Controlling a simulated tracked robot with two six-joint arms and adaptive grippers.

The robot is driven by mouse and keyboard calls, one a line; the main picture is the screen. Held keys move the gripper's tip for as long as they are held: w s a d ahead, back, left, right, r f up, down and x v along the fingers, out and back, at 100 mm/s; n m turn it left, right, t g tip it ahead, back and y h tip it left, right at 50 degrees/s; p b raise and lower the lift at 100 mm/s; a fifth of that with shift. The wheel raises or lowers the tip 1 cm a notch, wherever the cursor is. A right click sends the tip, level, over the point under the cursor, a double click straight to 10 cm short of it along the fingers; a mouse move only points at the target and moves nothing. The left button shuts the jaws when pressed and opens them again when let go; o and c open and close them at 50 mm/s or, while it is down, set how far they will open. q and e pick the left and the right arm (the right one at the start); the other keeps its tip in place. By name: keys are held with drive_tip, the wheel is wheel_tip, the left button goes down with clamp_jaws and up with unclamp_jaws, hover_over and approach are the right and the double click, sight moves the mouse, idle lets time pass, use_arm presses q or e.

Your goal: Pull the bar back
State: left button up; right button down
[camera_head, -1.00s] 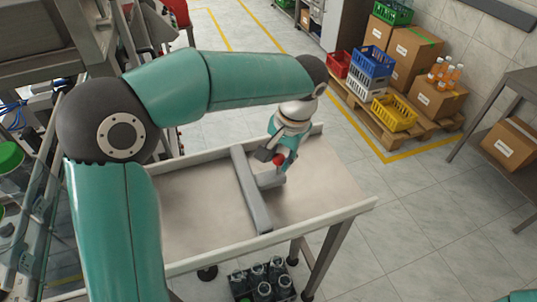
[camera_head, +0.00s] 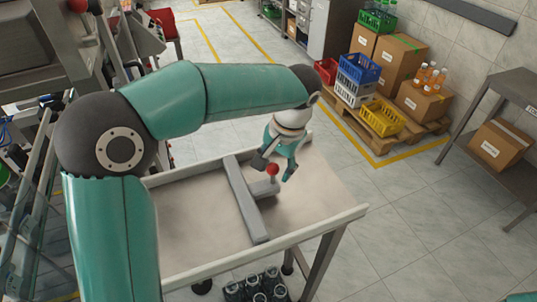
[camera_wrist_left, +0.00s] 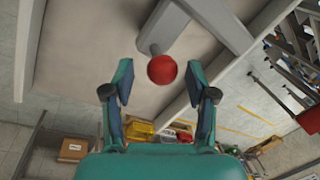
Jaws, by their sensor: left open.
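The grey bar (camera_head: 246,205) lies across the pale table, with a short arm on its right side carrying a post with a red ball knob (camera_head: 272,170). My left gripper (camera_head: 273,169) is open at the knob, with its fingers apart on either side of it in the head view. In the left wrist view the red knob (camera_wrist_left: 162,69) shows just beyond and between the two open fingertips (camera_wrist_left: 160,93), touching neither. The bar (camera_wrist_left: 218,22) is partly cut off at the top there. My right gripper is not in view.
The table (camera_head: 325,190) has a raised rim, and its top is clear right of the bar. A crate of dark bottles (camera_head: 257,287) stands on the floor below. A pallet with crates and boxes (camera_head: 400,125) is at the back right.

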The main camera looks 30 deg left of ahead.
use_arm(q)
wheel_tip(320, 180, up, 12)
drive_tip(key=d, duration=0.2)
drive_tip(key=shift+d+f, duration=0.15)
drive_tip(key=shift+f, duration=0.05)
drive_tip(key=shift+s, duration=0.1)
idle(0.5)
